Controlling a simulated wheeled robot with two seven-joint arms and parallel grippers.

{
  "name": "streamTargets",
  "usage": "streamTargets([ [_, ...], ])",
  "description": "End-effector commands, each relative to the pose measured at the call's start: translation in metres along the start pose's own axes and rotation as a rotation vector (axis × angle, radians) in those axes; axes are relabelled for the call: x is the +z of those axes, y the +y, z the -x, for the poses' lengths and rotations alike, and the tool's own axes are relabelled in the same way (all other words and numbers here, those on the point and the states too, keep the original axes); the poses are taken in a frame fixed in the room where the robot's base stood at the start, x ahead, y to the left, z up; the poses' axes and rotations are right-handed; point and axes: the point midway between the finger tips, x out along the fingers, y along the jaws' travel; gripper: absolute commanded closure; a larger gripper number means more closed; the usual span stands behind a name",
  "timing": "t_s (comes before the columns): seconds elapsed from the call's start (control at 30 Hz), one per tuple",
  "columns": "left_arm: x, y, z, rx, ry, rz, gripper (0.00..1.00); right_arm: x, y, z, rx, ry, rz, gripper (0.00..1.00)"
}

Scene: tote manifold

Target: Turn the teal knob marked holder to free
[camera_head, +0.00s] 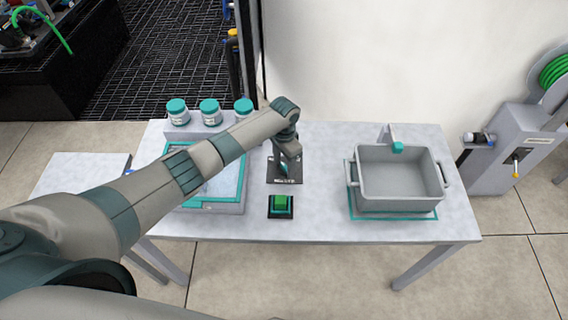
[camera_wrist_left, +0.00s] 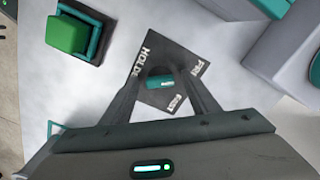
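The teal knob (camera_wrist_left: 160,83) sits on a dark plate (camera_wrist_left: 150,56) lettered HOLDER, with FREE and FAST marked at two corners. The knob also shows in the head view (camera_head: 284,168). In the wrist view its teal bar lies roughly across the picture with a small pale mark on it; I cannot tell exactly which word it points at. My left gripper (camera_head: 288,154) is over the plate, pointing down. In the wrist view its two dark fingers (camera_wrist_left: 164,80) stand apart on either side of the knob, and contact is not clear. My right gripper is not in view.
A green button (camera_head: 281,203) in a black housing is just in front of the plate. A grey tote (camera_head: 400,199) stands on the right of the table. A teal-rimmed tray (camera_head: 208,205) and several teal-lidded jars (camera_head: 210,112) are at the left. Bare tabletop (camera_head: 320,200) separates plate and tote.

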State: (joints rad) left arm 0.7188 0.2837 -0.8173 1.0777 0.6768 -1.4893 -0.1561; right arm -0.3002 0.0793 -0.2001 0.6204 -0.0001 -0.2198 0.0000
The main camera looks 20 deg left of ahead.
Motion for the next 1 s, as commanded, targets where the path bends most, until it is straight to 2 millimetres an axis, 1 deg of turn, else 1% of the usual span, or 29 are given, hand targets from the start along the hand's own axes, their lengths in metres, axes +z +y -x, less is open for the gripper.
streamTargets([
  [0.27, 0.000, 0.000, 0.003, 0.000, 0.000, -0.001, 0.45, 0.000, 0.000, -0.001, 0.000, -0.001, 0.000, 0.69],
  [0.47, -0.001, 0.000, 0.018, 0.000, 0.001, -0.003, 0.45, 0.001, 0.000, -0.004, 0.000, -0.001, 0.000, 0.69],
  [0.57, -0.001, -0.001, 0.032, -0.002, 0.002, -0.003, 0.45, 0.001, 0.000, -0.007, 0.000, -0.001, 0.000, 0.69],
  [0.67, -0.001, -0.001, 0.050, -0.002, 0.003, -0.002, 0.45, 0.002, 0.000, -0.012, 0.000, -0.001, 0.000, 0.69],
  [1.0, -0.001, -0.001, 0.119, -0.002, 0.003, -0.002, 0.45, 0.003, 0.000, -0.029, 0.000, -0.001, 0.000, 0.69],
])
